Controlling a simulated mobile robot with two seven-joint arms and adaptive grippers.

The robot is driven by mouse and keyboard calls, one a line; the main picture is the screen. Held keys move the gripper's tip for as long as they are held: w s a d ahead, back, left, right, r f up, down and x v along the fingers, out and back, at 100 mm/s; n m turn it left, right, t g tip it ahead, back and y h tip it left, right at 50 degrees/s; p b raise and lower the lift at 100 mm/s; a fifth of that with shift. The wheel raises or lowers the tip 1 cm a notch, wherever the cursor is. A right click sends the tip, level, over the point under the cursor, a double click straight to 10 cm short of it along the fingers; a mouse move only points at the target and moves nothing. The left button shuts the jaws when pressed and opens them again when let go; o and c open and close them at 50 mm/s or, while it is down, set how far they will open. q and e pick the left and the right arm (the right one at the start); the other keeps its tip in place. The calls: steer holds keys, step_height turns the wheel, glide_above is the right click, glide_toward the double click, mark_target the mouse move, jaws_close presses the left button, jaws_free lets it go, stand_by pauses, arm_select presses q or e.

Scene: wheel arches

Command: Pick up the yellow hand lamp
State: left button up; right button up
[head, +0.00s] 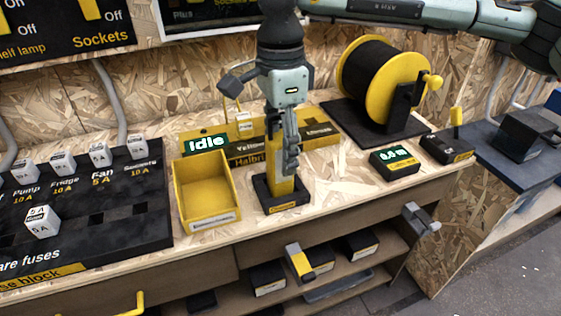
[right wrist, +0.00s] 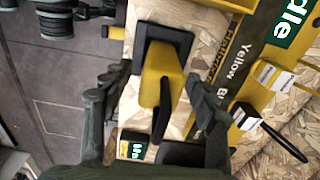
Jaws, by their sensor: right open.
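The yellow hand lamp (head: 283,188) stands upright in a black holder (head: 270,199) on the wooden bench, right of a yellow bin. My right gripper (head: 286,158) points down over it and hides its upper part in the head view. In the right wrist view the lamp (right wrist: 160,76) lies between the two spread fingers of the gripper (right wrist: 163,92), with its black base behind. The fingers are open; I cannot tell whether either touches the lamp. My left gripper is not in view.
The yellow bin (head: 206,198) stands close to the left. A black cable reel with a yellow flange (head: 411,72) and a small display box (head: 394,162) stand to the right. A yellow label rail (head: 314,129) runs behind. A black fuse board (head: 95,215) is at far left.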

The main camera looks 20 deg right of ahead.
steer(key=shift+f, duration=1.4)
jaws_close()
